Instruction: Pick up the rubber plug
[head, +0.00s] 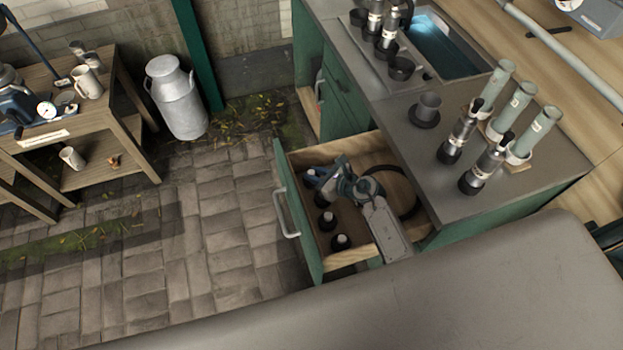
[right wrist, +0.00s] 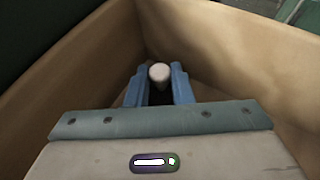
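Several dark, pale-topped rubber plugs stand in the open drawer (head: 355,255); one plug (head: 327,220) and another plug (head: 340,242) show near its front. My right gripper (head: 316,178) reaches down into the far corner of the drawer. In the right wrist view its blue fingers (right wrist: 160,88) stand on either side of a plug with a round white top (right wrist: 159,73). The plug's lower part is dark and mostly hidden. I cannot tell whether the fingers press on it. My left gripper is out of view.
The drawer's wooden walls (right wrist: 85,62) rise close on both sides of the right gripper. A dark ring-shaped thing (head: 412,205) lies in the drawer beside my arm. The grey countertop (head: 505,205) carries dark cylinders (head: 458,138) and pale green tubes (head: 517,108).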

